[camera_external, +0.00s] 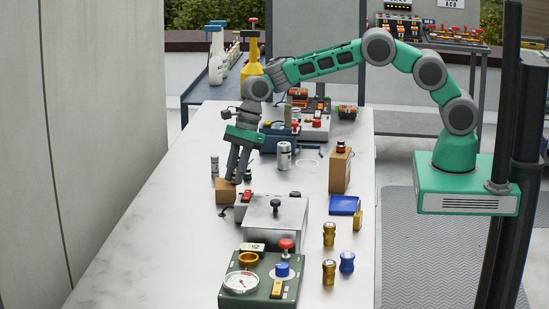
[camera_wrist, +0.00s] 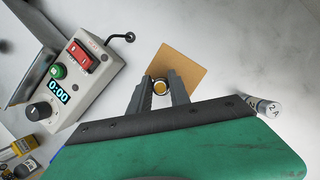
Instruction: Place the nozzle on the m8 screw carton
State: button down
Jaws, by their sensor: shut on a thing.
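My gripper (camera_external: 238,177) points down at the left of the table, over a small brown carton (camera_external: 226,191). In the wrist view my gripper (camera_wrist: 159,86) is shut on a small round nozzle (camera_wrist: 160,87) with a gold-coloured centre. The carton's plain top (camera_wrist: 186,65) lies beneath the nozzle and reaches out beyond the fingertips. Whether the nozzle touches the carton cannot be told. The nozzle cannot be made out in the external view. A taller brown carton (camera_external: 340,171) stands further right with a small dark and red thing on it; no print is legible on either carton.
A grey timer box (camera_wrist: 77,80) with a red switch and black knob stands close beside the small carton. A small silver cylinder (camera_wrist: 266,107) stands on its other side. A silver can (camera_external: 284,156) and a metal-lidded box (camera_external: 275,222) are nearby. The table's left strip is clear.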

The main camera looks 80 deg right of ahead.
jog(key=c, duration=1.2)
grip_release()
jog(key=s+d+r+n, duration=0.25)
jog(key=s+r, duration=0.25)
jog(key=r, duration=0.4)
jog(key=s+d+r+n, duration=0.2)
jog(key=s+r+n, duration=0.25)
jog(key=r, duration=0.35)
jog(key=s+d+f+n+t+h, duration=0.1)
jog(key=s+d+n, duration=0.2)
jog(key=s+n, duration=0.6)
jog(key=s+d+f+n+h, duration=0.2)
jog(key=s+d+n, duration=0.2)
jog(key=s+n, duration=0.5)
jog(key=s, duration=0.7)
jog(key=shift+s+t+h+b, duration=0.15)
jog(key=shift+t+h+b, duration=0.15)
jog(key=shift+t+b, duration=0.1)
